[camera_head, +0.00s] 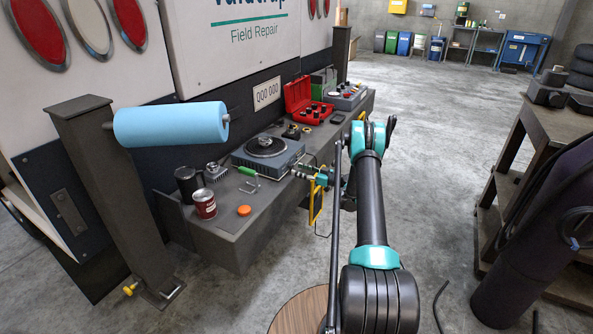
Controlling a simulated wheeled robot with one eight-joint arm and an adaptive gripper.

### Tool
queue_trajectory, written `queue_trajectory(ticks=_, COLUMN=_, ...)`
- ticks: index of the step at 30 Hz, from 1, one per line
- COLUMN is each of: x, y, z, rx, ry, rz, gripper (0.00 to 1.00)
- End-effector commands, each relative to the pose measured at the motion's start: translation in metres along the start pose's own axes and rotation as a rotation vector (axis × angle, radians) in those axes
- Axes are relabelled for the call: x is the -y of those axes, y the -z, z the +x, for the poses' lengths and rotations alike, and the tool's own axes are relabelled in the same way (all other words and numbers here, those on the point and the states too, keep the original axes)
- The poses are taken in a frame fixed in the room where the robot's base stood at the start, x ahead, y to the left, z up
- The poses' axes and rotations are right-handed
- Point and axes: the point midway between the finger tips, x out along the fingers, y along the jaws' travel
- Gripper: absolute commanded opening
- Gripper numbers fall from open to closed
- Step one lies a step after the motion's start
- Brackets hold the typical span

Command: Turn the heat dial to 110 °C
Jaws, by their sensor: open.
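A blue-grey heater box (268,168) with a round dark plate (265,147) on top stands on the grey workbench. The heat dial and its markings cannot be made out; the box's right side is near my gripper. My gripper (304,172) is at the right end of the box, pointing left toward it at bench height. It is open, with nothing seen between its fingers. It is too small to tell whether the fingertips touch the box or surround a dial. My arm comes down to it from the right.
On the workbench (225,222) are a red-brown can (204,204), black canister (188,184), orange cap (244,210) and green-handled tool (248,173). A red open case (304,102) stands farther back. A blue roll (172,123) hangs at left. A wooden bench (548,130) is at right; floor between is mostly clear.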

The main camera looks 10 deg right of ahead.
Motion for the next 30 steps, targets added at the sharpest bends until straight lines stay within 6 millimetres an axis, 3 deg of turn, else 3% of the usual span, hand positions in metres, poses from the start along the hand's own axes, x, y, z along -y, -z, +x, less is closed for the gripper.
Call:
queue_trajectory(ticks=6, x=0.0, y=0.0, z=0.019, rx=0.0, ry=0.0, rz=0.0, gripper=0.48)
queue_trajectory(ticks=16, x=0.0, y=0.0, z=0.021, rx=0.0, ry=0.0, rz=0.0, gripper=0.48)
queue_trajectory(ticks=27, x=0.0, y=0.0, z=0.021, rx=0.0, ry=0.0, rz=0.0, gripper=0.02)
queue_trajectory(ticks=30, x=0.0, y=0.0, z=0.021, rx=0.0, ry=0.0, rz=0.001, gripper=0.0)
